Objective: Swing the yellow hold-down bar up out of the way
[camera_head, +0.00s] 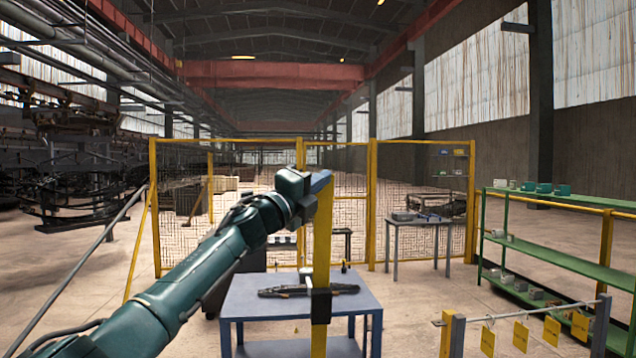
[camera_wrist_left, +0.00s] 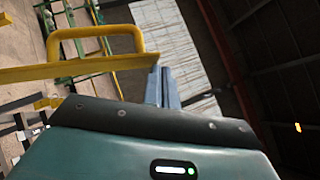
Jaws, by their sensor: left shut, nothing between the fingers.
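The yellow hold-down bar (camera_head: 322,245) stands nearly upright in the middle of the head view. A black block sits on it low down (camera_head: 320,305). In the left wrist view the bar (camera_wrist_left: 60,70) crosses the upper left, with a yellow loop handle (camera_wrist_left: 95,32) on it. My left gripper (camera_head: 321,181) is at the bar's top end, its blue-grey fingers shut and empty. In the left wrist view the fingers (camera_wrist_left: 165,88) overlap the bar's end; whether they touch it I cannot tell. My right gripper is out of view.
A blue table (camera_head: 245,303) with a dark part (camera_head: 285,290) on it stands behind the bar. A green shelf rack (camera_head: 560,262) is at the right, and a rail with yellow tags (camera_head: 520,335) stands in front of it. A yellow-framed mesh fence (camera_head: 371,205) runs behind.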

